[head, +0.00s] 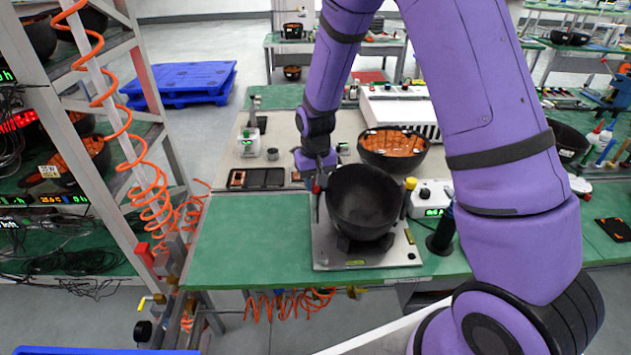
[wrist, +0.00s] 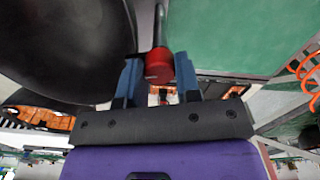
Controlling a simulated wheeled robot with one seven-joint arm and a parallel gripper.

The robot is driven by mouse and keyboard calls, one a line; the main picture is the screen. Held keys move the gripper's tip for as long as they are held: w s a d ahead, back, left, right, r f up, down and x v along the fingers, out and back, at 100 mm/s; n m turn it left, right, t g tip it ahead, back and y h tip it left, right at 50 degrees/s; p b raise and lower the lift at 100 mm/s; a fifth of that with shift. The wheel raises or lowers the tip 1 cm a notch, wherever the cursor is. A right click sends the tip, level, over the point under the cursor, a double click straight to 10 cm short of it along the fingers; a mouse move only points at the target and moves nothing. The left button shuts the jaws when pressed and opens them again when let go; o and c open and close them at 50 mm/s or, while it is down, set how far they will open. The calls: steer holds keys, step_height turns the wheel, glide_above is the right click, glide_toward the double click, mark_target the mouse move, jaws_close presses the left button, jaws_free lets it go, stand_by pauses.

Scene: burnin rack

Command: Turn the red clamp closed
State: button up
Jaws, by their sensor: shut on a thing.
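The red clamp (wrist: 159,66) shows in the wrist view as a round red knob between the two blue fingertips of my gripper (wrist: 157,78). The fingers are shut on it, one on each side. A dark shaft runs up from the knob, beside a large black bowl (wrist: 60,45). In the head view the black bowl (head: 363,203) sits on a holder on a pale metal plate (head: 330,255). My gripper (head: 317,182) is at the bowl's left side, and a small bit of red shows there. How far the clamp is turned cannot be told.
A yellow-topped clamp (head: 410,184) stands at the bowl's right side. A white box with a green display (head: 432,198) is beside it. Another bowl with an orange inside (head: 393,148) is behind. A black tray (head: 257,179) lies left. The green table (head: 250,235) is clear at front left.

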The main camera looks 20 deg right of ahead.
steer(key=shift+m, duration=1.4)
steer(key=o, duration=0.9)
steer(key=shift+o, duration=0.2)
steer(key=shift+r, duration=0.15)
step_height(320, 180, up, 11)
steer(key=shift+f, duration=0.2)
